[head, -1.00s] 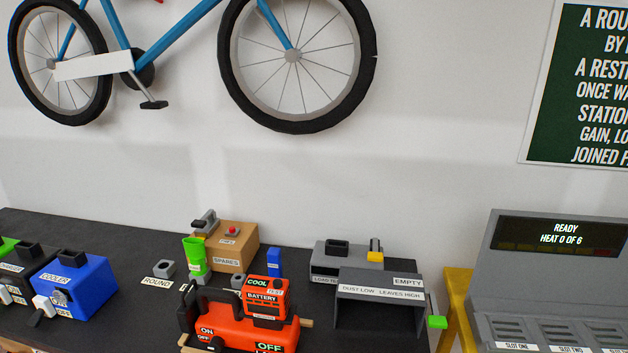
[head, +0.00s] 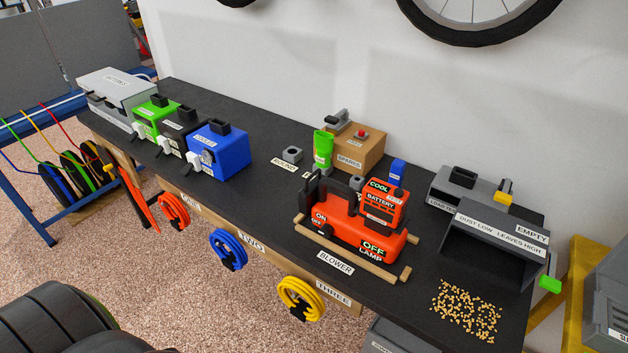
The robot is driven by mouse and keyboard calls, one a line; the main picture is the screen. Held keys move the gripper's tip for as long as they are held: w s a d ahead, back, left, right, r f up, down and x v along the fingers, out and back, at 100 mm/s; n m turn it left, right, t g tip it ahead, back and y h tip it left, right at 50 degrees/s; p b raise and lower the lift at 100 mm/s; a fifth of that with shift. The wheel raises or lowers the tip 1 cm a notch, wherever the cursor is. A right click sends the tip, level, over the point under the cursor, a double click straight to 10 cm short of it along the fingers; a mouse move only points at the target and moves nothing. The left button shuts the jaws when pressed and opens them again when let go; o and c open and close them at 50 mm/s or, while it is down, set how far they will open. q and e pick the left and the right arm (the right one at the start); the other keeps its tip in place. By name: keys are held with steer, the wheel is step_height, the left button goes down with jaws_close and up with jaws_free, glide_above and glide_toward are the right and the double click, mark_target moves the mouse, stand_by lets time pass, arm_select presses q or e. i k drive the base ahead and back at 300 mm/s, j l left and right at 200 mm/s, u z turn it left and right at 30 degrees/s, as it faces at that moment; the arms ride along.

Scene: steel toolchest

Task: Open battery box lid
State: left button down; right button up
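A light grey box (head: 118,88) stands at the far left end of the dark bench in the head view. Its lid lies over the top and carries a label too small to read surely, perhaps "BATTERIES". The lid looks shut. A dark handle or edge shows along its front. A red battery pack (head: 381,204) labelled BATTERY sits on the orange blower (head: 355,232) nearer the middle. Neither of my grippers shows in the head view.
Green, black and blue boxes (head: 217,150) stand to the right of the grey box. A cardboard spares box (head: 355,150) and a grey dust tray (head: 490,250) stand further right. Beige pellets (head: 466,311) lie on the bench (head: 265,190). Coloured coils hang along its front.

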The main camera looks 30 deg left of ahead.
mark_target(115, 85)
steer(key=u, duration=2.05)
steer(key=i+j+u, duration=0.2)
steer(key=i, duration=0.3)
steer(key=i+j+u, duration=0.2)
steer(key=i, duration=0.3)
steer(key=i+j+u, duration=0.1)
steer(key=i+u, duration=0.15)
steer(key=i, duration=0.3)
